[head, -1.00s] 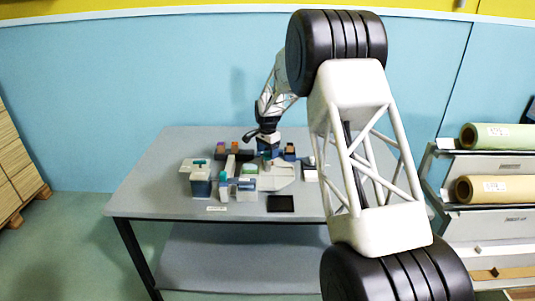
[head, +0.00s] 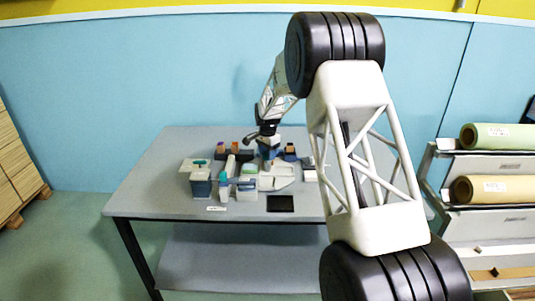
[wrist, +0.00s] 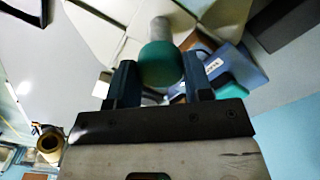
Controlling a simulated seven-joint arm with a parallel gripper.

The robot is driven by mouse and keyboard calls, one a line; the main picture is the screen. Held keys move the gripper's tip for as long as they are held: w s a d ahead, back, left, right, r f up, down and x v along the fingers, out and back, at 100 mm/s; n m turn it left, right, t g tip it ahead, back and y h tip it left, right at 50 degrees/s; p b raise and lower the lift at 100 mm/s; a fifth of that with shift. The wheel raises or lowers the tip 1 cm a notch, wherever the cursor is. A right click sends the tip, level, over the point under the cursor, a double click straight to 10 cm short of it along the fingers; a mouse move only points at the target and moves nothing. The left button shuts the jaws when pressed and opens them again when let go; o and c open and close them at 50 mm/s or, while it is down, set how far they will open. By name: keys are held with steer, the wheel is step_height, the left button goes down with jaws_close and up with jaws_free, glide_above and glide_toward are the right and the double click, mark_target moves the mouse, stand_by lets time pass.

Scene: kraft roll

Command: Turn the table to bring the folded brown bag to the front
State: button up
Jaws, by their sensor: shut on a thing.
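My gripper (wrist: 160,78) is shut on a teal-capped grey peg (wrist: 160,62), with one blue finger on each side of the cap. The peg rises from the pale, sectioned turntable (wrist: 98,32). In the head view my gripper (head: 267,150) is over the middle of the table, and the turntable (head: 280,176) shows partly, crowded with small things. Small orange-brown pieces (head: 234,147) stand at its back left, and another (head: 290,148) is right of my gripper. I cannot tell which is the folded brown bag. My arm hides part of the right side.
A white and blue box (head: 200,184) stands at the left of the grey table (head: 150,195). A flat black pad (head: 280,203) lies at the front, beside a small white label (head: 216,209). The left part of the tabletop is clear. Paper rolls (head: 490,188) sit on a rack at right.

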steer(key=shift+m, duration=9)
steer(key=o, duration=1.3)
steer(key=shift+r, duration=0.1)
